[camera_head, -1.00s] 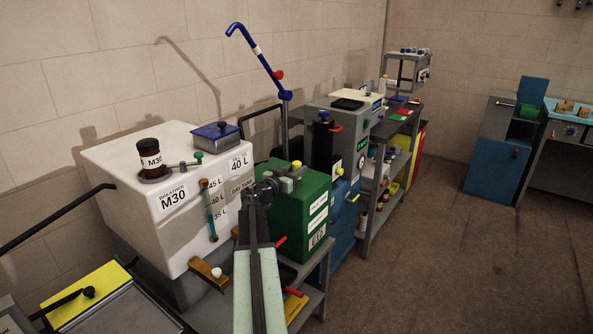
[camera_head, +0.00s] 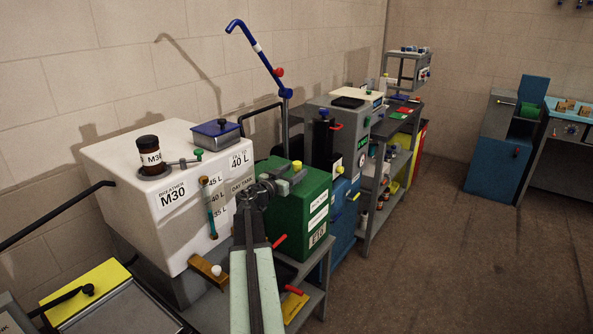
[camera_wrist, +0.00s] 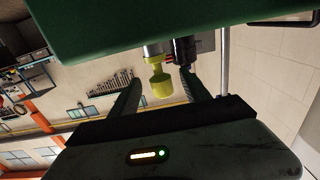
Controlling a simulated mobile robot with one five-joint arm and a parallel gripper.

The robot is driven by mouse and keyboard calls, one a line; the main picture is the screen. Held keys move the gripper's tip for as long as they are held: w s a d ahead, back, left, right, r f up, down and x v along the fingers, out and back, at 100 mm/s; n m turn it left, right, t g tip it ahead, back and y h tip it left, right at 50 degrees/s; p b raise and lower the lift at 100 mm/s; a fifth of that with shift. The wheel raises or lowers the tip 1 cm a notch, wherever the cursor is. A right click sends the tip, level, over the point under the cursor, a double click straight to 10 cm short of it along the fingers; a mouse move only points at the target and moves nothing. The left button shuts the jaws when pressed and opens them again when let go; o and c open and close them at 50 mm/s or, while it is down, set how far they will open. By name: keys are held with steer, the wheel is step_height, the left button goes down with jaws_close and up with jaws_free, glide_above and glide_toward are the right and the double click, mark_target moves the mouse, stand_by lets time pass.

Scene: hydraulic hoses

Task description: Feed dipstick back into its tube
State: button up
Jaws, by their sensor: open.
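A yellow knob (camera_head: 297,165), which looks like the dipstick's head, sits at the top of the green tank (camera_head: 290,212). In the wrist view, the yellow knob (camera_wrist: 162,86) joins a short metallic neck beside the green tank (camera_wrist: 120,25), which fills the top of that picture. My gripper (camera_head: 294,177) is at the green tank's top, close to the knob. In the wrist view, my gripper (camera_wrist: 159,76) is open, with its fingers on either side of the knob and gaps visible. Whether any dipstick rod is inside the tank is hidden.
A white M30 tank (camera_head: 125,165) stands left of my arm. A black cylinder with a blue top (camera_head: 322,140) stands just behind the green tank, and a blue pump handle (camera_head: 255,45) rises above. Open floor (camera_head: 430,250) lies to the right.

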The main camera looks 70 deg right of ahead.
steer(key=v, duration=0.5)
steer(key=shift+w+a, duration=0.1)
steer(key=shift+a, duration=0.15)
